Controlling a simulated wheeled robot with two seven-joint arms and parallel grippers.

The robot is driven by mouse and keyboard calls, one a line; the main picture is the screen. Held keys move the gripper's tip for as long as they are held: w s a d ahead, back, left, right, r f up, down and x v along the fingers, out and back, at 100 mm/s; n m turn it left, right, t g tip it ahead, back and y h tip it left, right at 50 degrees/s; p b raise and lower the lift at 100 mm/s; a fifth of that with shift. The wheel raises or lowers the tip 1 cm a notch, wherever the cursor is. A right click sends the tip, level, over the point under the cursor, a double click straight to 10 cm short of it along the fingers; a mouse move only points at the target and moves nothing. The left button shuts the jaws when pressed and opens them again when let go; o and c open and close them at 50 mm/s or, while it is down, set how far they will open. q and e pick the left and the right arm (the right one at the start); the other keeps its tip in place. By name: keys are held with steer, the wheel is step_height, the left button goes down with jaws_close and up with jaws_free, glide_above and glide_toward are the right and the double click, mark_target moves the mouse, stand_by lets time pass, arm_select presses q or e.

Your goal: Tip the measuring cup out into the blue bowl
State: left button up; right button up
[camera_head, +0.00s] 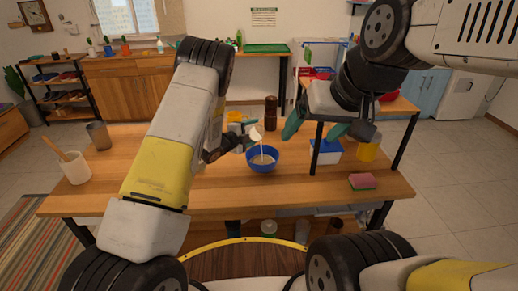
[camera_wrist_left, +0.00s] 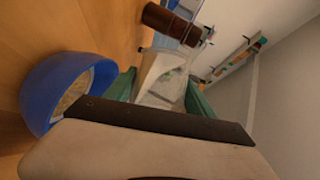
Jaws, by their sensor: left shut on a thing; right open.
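The blue bowl (camera_head: 262,168) stands upright on the wooden table and holds some pale, grainy contents. It also shows at the left of the left wrist view (camera_wrist_left: 38,88). The clear-white measuring cup (camera_head: 255,132) is tilted above the bowl, and a thin white stream runs from it down into the bowl. My left gripper (camera_head: 245,140) is shut on the cup; its teal fingers sit on both sides of the cup (camera_wrist_left: 160,78) in the left wrist view. My right gripper (camera_head: 314,130) is open and empty over the table, right of the bowl.
A brown mill (camera_head: 271,112) stands behind the bowl. A white-and-blue box (camera_head: 326,153), a yellow cup (camera_head: 367,152) and a pink sponge (camera_head: 362,181) are at the right. A utensil crock (camera_head: 76,169) and a brown cup (camera_head: 98,135) are at the left. The front table is clear.

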arm_select(q)
steer(key=shift+s+d+r+m+p, duration=0.25)
steer(key=shift+s+d+m+p, duration=0.1)
steer(key=shift+s+m, duration=0.25)
stand_by(0.5)
steer(key=shift+s+d+r+m+t+p, duration=0.15)
steer(key=shift+s+r+m+t+p, duration=0.2)
steer(key=shift+m+t+p, duration=0.45)
stand_by(1.2)
steer(key=shift+w, duration=0.1)
